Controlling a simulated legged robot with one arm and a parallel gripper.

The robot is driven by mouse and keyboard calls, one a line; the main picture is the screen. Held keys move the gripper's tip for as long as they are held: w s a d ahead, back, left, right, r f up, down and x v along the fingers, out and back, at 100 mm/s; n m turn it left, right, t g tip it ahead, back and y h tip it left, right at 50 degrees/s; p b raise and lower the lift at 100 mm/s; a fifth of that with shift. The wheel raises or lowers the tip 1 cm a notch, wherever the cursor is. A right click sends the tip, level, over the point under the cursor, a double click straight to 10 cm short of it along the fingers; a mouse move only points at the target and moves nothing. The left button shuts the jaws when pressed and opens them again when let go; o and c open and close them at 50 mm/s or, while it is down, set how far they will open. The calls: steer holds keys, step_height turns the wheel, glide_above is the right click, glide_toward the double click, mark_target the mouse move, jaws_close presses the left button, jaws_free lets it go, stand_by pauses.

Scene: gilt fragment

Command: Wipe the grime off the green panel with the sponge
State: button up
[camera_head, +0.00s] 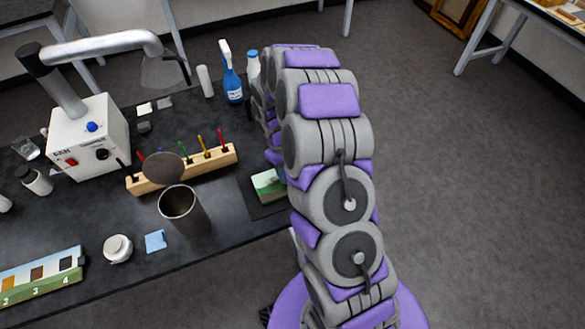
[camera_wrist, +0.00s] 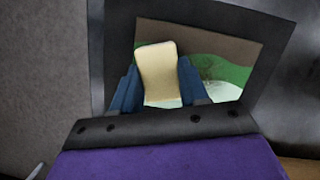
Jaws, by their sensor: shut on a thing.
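The green panel (camera_head: 268,186) lies on a dark mat near the right edge of the black table, partly hidden by my arm. In the wrist view the panel (camera_wrist: 235,75) shows a brown band at the top, green bands, and a pale area with a dark greyish smudge of grime (camera_wrist: 213,68). My gripper (camera_wrist: 157,82) is shut on a pale yellow sponge (camera_wrist: 157,70) between its blue fingers. The sponge is over the left part of the panel; I cannot tell whether it touches. My arm hides the gripper and sponge in the head view.
A metal cup (camera_head: 182,212) stands left of the panel, with a wooden rack (camera_head: 185,168) of colored tools behind it. A blue spray bottle (camera_head: 231,75) and a white fan unit (camera_head: 88,135) stand further back. A jar (camera_head: 117,248) and blue cloth (camera_head: 156,241) lie in front.

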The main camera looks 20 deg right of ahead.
mark_target(275, 184)
steer(key=shift+a+p, duration=0.7)
steer(key=shift+a, duration=3.9)
steer(key=shift+w+a+r, duration=0.1)
steer(key=shift+w+r, duration=0.05)
steer(key=shift+w, duration=0.15)
steer(key=shift+d+p, duration=0.4)
steer(key=shift+d, duration=1.55)
steer(key=shift+d+p, duration=0.65)
steer(key=shift+d, duration=2.7)
steer(key=shift+f, duration=0.2)
steer(key=shift+s+a, duration=0.1)
